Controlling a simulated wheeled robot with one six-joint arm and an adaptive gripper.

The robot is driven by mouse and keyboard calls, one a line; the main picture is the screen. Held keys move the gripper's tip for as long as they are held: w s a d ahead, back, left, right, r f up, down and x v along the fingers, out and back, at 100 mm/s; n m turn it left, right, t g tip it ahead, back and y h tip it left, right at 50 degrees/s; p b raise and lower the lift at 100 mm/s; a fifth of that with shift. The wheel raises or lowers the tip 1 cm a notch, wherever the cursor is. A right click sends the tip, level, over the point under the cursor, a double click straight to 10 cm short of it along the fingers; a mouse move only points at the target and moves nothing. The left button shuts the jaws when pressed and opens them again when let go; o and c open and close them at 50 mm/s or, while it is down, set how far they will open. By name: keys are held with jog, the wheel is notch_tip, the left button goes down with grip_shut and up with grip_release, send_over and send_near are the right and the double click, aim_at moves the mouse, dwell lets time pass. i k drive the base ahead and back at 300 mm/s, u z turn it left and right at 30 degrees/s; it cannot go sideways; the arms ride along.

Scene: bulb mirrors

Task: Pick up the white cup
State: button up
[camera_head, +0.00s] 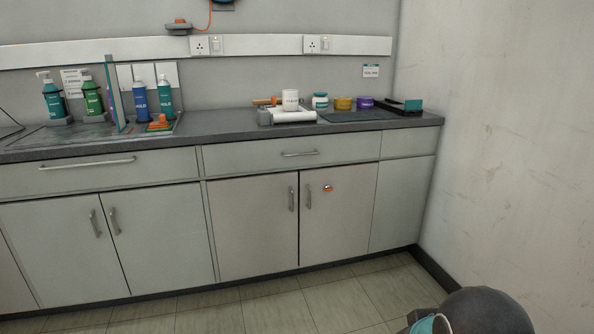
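A white cup (290,100) with small dark lettering stands upright on the grey counter area, towards the right. It is behind or on a low white object (293,117); I cannot tell which. Nothing is touching the cup from above. A dark rounded part at the bottom right corner looks like a link of my arm, far from the cup and low in the picture. My gripper's fingers do not show.
The counter (225,121) runs along the wall above closed cabinets. Right of the cup are a white-and-teal jar (320,101), a yellow jar (343,103), a purple jar (365,102) and a dark mat (358,116). Blue bottles (141,102) stand left. Floor in front is clear.

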aim_at(290, 98)
jog(key=i, duration=2.15)
jog(key=u, duration=0.9)
